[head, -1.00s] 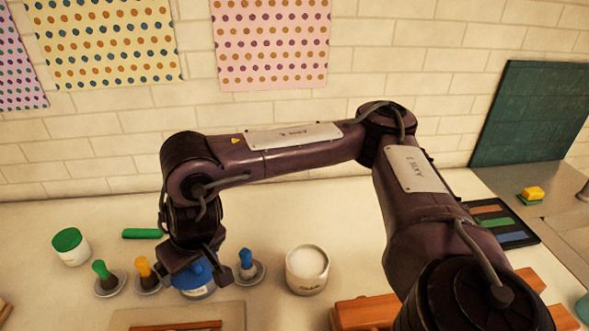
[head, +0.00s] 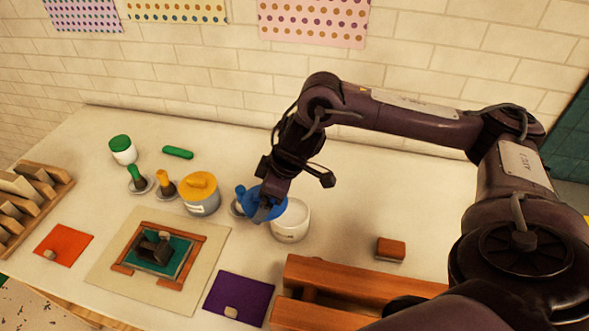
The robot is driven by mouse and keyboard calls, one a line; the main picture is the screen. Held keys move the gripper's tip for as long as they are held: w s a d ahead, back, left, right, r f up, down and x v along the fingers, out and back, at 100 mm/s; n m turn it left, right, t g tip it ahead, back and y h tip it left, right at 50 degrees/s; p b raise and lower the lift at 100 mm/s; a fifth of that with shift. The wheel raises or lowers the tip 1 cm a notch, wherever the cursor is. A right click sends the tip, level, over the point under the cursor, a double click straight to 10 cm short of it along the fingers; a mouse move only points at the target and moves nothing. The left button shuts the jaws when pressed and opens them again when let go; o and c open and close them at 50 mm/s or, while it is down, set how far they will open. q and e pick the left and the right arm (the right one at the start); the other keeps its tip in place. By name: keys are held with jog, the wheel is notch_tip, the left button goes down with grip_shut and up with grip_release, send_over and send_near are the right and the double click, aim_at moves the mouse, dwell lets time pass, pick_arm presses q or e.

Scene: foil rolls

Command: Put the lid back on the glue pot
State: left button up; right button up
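An open white pot (head: 290,224) with pale contents stands on the table, right of the middle of the row of pots. My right gripper (head: 268,205) is at its upper left and is shut on a blue lid (head: 255,198). In the head view the lid overlaps the left edge of the pot's mouth, apparently above it. The gripper hides part of the lid, and I cannot tell whether lid and rim touch. My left gripper is not in view.
Left of the lid stand a blue-topped brush (head: 240,194), a yellow-lidded pot (head: 199,196), yellow (head: 166,184) and green (head: 137,178) brushes, and a green-lidded jar (head: 122,149). A wooden rack (head: 350,285) is in front right.

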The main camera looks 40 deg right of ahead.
jog(key=d+n, duration=0.1)
jog(key=d+n+p, duration=0.1)
jog(key=d+g, duration=0.1)
jog(key=shift+r+n+y, duration=0.25)
jog(key=shift+n+y, duration=0.05)
jog(key=shift+n, duration=0.1)
jog(key=d+f+n+b, duration=0.2)
jog(key=f, duration=0.1)
jog(key=d+f+b, duration=0.1)
jog(key=shift+s+d+f+n+g+y, duration=0.1)
jog(key=shift+s+f+n+g+y, duration=0.1)
jog(key=shift+s+n+g+y, duration=0.15)
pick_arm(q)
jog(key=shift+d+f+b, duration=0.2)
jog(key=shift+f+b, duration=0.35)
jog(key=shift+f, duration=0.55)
pick_arm(e)
jog(key=shift+f, duration=1)
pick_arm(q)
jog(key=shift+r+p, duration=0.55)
pick_arm(e)
jog(key=shift+r, duration=0.1)
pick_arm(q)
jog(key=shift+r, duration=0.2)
pick_arm(e)
jog(key=shift+f, duration=0.2)
pick_arm(q)
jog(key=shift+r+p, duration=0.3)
jog(key=shift+p, duration=0.2)
